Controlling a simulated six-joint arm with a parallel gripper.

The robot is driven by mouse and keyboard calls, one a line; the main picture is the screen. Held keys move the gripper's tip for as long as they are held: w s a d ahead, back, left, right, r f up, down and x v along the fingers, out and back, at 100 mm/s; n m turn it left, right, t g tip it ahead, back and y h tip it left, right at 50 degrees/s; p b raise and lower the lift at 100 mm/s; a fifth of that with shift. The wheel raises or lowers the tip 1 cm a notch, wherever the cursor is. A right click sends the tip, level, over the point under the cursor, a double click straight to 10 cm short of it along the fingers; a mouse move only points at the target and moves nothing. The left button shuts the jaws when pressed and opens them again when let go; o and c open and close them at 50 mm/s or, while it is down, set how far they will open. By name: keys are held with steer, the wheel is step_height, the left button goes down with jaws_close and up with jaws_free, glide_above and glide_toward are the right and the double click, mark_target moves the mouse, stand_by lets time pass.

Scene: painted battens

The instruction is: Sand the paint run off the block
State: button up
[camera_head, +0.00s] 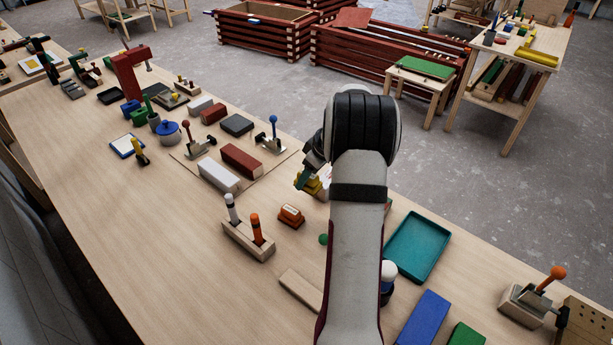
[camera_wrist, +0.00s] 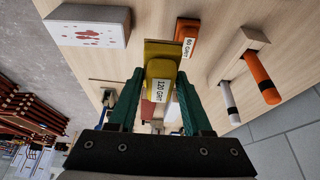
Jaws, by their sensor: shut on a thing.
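My gripper (camera_wrist: 157,95) is shut on a yellow sanding block (camera_wrist: 165,52) labelled 120 GRIT, gripped between its green fingers. In the head view the yellow block (camera_head: 314,187) shows just left of my arm. I cannot tell whether it touches the table. A white block (camera_wrist: 88,25) with red paint marks on its face lies apart from it, at the upper left of the wrist view. My arm hides most of this block in the head view. An orange sanding block (camera_wrist: 186,38) labelled 60 GRIT sits beside the yellow one; it also shows in the head view (camera_head: 291,215).
A wooden holder (camera_head: 247,240) with white and orange handled tools stands at the left. A teal tray (camera_head: 417,246) lies right of my arm. A bare wood batten (camera_head: 301,289) and a blue block (camera_head: 423,318) lie in front.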

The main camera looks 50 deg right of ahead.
steer(key=shift+c, duration=0.6)
steer(key=shift+s+d+r, duration=0.1)
steer(key=shift+d, duration=0.2)
steer(key=s+d+r, duration=0.3)
steer(key=s+d, duration=0.5)
steer(key=d, duration=0.2)
steer(key=shift+w+d+f, duration=0.1)
steer(key=shift+w+f, duration=0.05)
steer(key=shift+f, duration=1.9)
steer(key=shift+w+d+f, duration=0.1)
steer(key=shift+f, duration=1.95)
steer(key=shift+s, duration=0.35)
jaws_close()
steer(key=shift+s, duration=3.65)
steer(key=shift+w, duration=4.05)
step_height(320, 180, up, 8)
